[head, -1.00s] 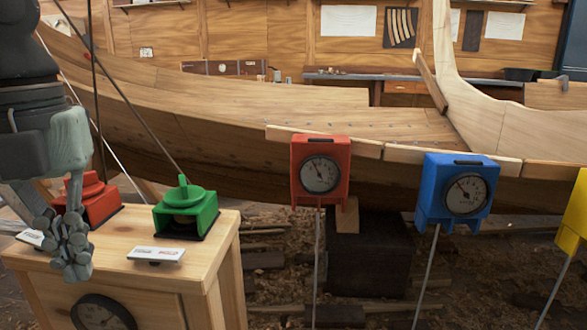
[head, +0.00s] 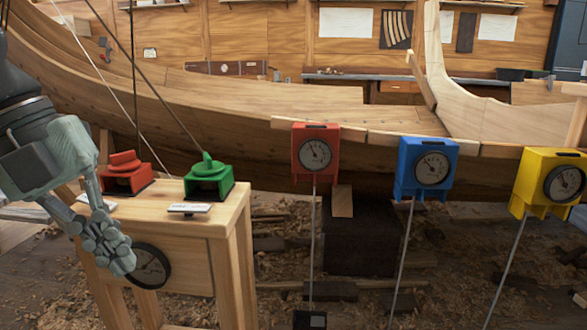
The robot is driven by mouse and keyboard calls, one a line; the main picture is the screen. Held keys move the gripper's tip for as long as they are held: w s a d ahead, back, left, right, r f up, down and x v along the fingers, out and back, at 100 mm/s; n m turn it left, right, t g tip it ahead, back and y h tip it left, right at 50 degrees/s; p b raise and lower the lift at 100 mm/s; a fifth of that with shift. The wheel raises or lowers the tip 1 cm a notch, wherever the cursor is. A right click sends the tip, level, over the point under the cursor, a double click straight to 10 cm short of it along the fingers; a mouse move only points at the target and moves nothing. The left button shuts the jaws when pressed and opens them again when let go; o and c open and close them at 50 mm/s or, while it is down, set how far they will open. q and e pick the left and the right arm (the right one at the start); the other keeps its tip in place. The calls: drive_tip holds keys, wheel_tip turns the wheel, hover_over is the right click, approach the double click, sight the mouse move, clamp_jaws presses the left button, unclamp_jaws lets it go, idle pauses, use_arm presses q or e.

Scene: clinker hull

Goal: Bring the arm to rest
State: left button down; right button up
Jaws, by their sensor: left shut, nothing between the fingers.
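My left arm comes in from the left edge. Its left gripper (head: 117,258) hangs fingers down in front of the wooden stand's left side, shut and empty. It covers part of the stand's front and of the dial (head: 152,267) there. The stand (head: 226,215) carries a red device (head: 126,176) and a green device (head: 208,181) on its top. A small white label plate (head: 190,208) lies in front of the green one. I see no contact between the gripper and either device. My right gripper is not in view.
A red gauge box (head: 316,150), a blue one (head: 427,165) and a yellow one (head: 547,183) stand on thin rods to the right. The wooden hull (head: 250,130) spans behind. Cords run down to the devices. The shaving-covered floor right of the stand is mostly open.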

use_arm(q)
drive_tip(key=w+d+r+n+t+h+p, duration=0.1)
drive_tip(key=w+r+n+t+h, duration=0.2)
drive_tip(key=w+t+h, duration=0.35)
drive_tip(key=w+a+n+t+h, duration=0.1)
drive_tip(key=w+a+n+t, duration=0.55)
drive_tip(key=w, duration=0.25)
drive_tip(key=a+f+n+t+y+p, duration=0.2)
drive_tip(key=a+f+n+t+y, duration=0.1)
drive_tip(key=a+f+n+y, duration=1.35)
drive_tip(key=s+d+f+n+g+h, duration=0.1)
drive_tip(key=s+f+g, duration=0.25)
drive_tip(key=f, duration=0.65)
drive_tip(key=s+d+f+n+g, duration=0.1)
drive_tip(key=s+f+g, duration=0.3)
drive_tip(key=f, duration=0.5)
drive_tip(key=s+d+f+n+g+h+p, duration=0.1)
drive_tip(key=s+d+f+g, duration=0.5)
drive_tip(key=s+d+f, duration=0.8)
drive_tip(key=s+f+h, duration=0.1)
drive_tip(key=s, duration=0.2)
drive_tip(key=shift+h, duration=0.3)
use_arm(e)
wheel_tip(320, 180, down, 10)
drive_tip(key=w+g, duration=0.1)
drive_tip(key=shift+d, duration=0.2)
